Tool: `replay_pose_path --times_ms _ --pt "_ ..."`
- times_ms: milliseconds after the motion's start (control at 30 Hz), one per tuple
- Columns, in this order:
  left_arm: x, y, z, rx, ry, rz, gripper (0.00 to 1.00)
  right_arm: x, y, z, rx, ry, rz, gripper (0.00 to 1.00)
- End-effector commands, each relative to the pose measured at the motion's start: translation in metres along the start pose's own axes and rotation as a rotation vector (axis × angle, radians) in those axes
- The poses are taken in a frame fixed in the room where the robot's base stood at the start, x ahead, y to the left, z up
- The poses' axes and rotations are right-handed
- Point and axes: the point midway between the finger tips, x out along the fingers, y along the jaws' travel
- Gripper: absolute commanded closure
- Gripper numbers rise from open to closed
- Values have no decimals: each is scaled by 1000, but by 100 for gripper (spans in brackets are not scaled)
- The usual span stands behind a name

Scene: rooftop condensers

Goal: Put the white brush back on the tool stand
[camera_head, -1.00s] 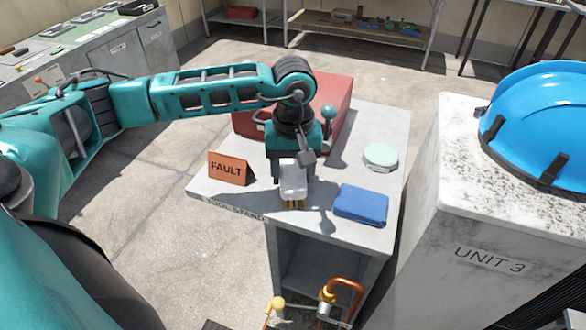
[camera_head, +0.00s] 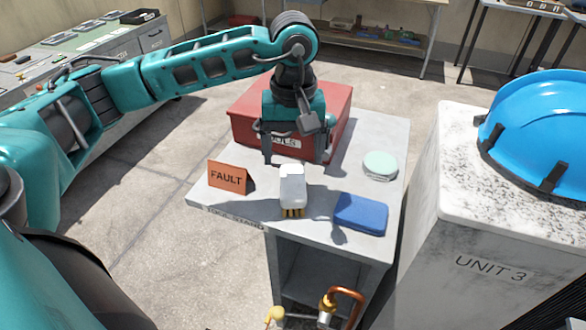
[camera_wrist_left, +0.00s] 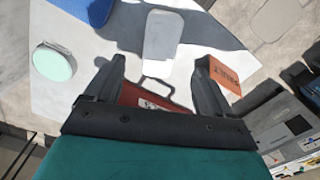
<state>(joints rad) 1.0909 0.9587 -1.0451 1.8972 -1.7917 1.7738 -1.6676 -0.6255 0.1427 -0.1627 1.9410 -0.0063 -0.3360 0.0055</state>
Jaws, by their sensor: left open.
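The white brush (camera_head: 293,192) lies on the top of the tool stand (camera_head: 225,205), its yellow bristles towards the front edge. In the left wrist view the brush (camera_wrist_left: 163,36) lies on the stand beyond the fingertips. My right gripper is not in view.
A red toolbox (camera_head: 248,127) stands behind the gripper. An orange FAULT sign (camera_head: 227,177) is left of the brush; a blue cloth-like block (camera_head: 361,212) and a pale green disc (camera_head: 380,165) are right. The Unit 3 condenser (camera_head: 480,245) stands right, with a blue helmet (camera_head: 545,115).

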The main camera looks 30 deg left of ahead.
Motion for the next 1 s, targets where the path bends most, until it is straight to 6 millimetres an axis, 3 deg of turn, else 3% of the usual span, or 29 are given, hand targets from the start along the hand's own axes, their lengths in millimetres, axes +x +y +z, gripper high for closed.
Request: replay_pose_path --times_ms 100,300,1000 --pt "-23 1 0 1 3 2 17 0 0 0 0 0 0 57" --pt "-42 0 0 0 1 0 17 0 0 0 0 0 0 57" --pt "-44 0 0 1 0 -1 17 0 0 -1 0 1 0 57"
